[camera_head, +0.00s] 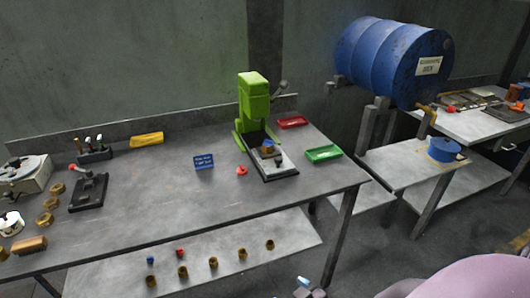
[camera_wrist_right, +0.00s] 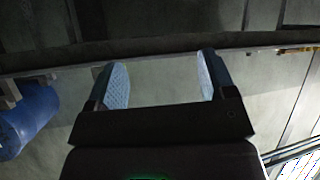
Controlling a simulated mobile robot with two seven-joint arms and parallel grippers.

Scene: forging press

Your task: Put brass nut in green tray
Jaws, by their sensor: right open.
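The green tray (camera_head: 323,154) sits at the right end of the long grey workbench and looks empty. Several brass-coloured nut-like rings lie at the bench's left, among them one brass nut (camera_head: 58,188). More brass pieces stand in a row on the lower shelf, such as this one (camera_head: 270,244). Which one the task means I cannot tell. My right gripper (camera_wrist_right: 160,82) is open with nothing between its pale blue fingers. Part of a gripper with a pale blue tip shows at the bottom edge of the head view, well below the tray. My left gripper is not clearly seen.
A green press (camera_head: 253,100) stands beside a red tray (camera_head: 292,122). The bench middle is mostly clear.

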